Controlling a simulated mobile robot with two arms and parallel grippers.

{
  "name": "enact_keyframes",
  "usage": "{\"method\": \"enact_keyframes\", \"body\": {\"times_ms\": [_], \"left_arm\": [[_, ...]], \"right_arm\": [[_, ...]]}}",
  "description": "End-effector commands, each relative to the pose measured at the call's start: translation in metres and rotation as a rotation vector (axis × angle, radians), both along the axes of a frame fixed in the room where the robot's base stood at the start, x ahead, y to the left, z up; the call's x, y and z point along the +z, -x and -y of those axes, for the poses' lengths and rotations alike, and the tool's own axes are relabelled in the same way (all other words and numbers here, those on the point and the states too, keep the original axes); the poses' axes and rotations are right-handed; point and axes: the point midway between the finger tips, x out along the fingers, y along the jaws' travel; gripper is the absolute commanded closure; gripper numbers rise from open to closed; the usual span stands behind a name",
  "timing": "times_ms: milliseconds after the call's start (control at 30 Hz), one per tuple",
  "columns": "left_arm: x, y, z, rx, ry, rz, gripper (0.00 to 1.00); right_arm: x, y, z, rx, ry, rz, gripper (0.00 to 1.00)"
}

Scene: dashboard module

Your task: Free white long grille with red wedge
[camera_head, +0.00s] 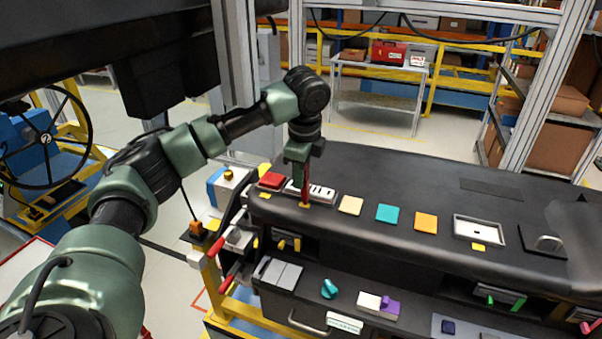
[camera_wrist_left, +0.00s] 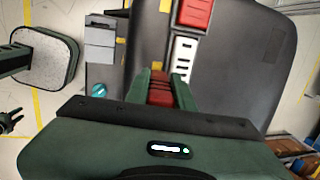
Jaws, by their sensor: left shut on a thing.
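My left gripper (camera_head: 303,190) is shut on the red wedge (camera_head: 305,196) and points down at the left end of the dashboard's top. In the left wrist view the red wedge (camera_wrist_left: 160,88) sits between the two green fingers. The white long grille (camera_head: 322,192), with dark slots, lies in the dashboard top right beside the gripper. It also shows in the left wrist view (camera_wrist_left: 183,58), close to the fingertips. The fingers hide part of it, and I cannot tell whether the wedge touches it.
A red block (camera_head: 271,180) lies left of the grille on the dashboard (camera_head: 400,170). Beige (camera_head: 351,205), teal (camera_head: 390,213) and orange (camera_head: 426,222) squares and a white frame (camera_head: 478,229) lie to the right. Red-handled levers (camera_head: 229,284) stick out at the left end.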

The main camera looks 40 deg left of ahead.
Motion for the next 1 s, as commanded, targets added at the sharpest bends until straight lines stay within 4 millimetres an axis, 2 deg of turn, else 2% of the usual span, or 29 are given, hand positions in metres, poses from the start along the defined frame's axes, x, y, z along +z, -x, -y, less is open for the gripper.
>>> {"method": "enact_keyframes", "body": {"times_ms": [1000], "left_arm": [[-0.0053, 0.0008, 0.0002, 0.0, -0.001, -0.005, 1.0]], "right_arm": [[-0.0003, -0.0007, 0.0039, 0.002, 0.005, 0.0, 0.64]]}}
